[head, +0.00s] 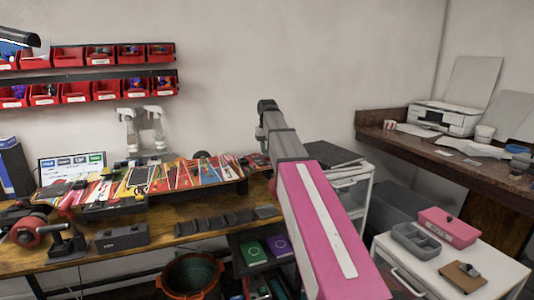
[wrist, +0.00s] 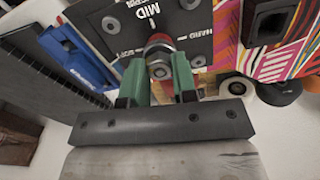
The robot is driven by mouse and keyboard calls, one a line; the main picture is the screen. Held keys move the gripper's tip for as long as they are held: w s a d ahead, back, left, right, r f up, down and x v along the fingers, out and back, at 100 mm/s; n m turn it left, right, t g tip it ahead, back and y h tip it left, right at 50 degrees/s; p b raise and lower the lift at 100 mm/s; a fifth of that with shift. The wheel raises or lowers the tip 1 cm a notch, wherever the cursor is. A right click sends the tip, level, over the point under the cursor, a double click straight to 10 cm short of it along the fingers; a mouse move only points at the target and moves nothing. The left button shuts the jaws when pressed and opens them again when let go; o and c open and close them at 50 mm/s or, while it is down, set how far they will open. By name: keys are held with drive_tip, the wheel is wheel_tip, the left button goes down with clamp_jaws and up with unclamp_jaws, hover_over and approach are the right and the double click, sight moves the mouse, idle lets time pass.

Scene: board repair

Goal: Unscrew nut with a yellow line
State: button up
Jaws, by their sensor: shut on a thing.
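In the wrist view a black board (wrist: 155,22) with white lettering, including "MID", faces my gripper. My gripper (wrist: 159,71) has two green fingers on either side of a silver nut (wrist: 159,70) with a red ring behind it, and is shut on it. I cannot make out a yellow line on this nut. Another round metal fastener (wrist: 62,40) sits on the board at the left, and a metal fastener (wrist: 196,61) shows just right of my gripper.
A blue part (wrist: 78,62) and a dark ribbed panel (wrist: 38,70) lie left of the board. A striped panel (wrist: 225,48) is at the right. In the head view a cluttered workbench (head: 185,230) stands at the left, and a white cabinet (head: 500,270) stands at the right.

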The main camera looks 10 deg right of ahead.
drive_tip(key=n, duration=0.5)
drive_tip(key=shift+n, duration=0.3)
drive_tip(key=n, duration=0.5)
drive_tip(key=o, duration=0.9)
drive_tip(key=shift+c, duration=1.2)
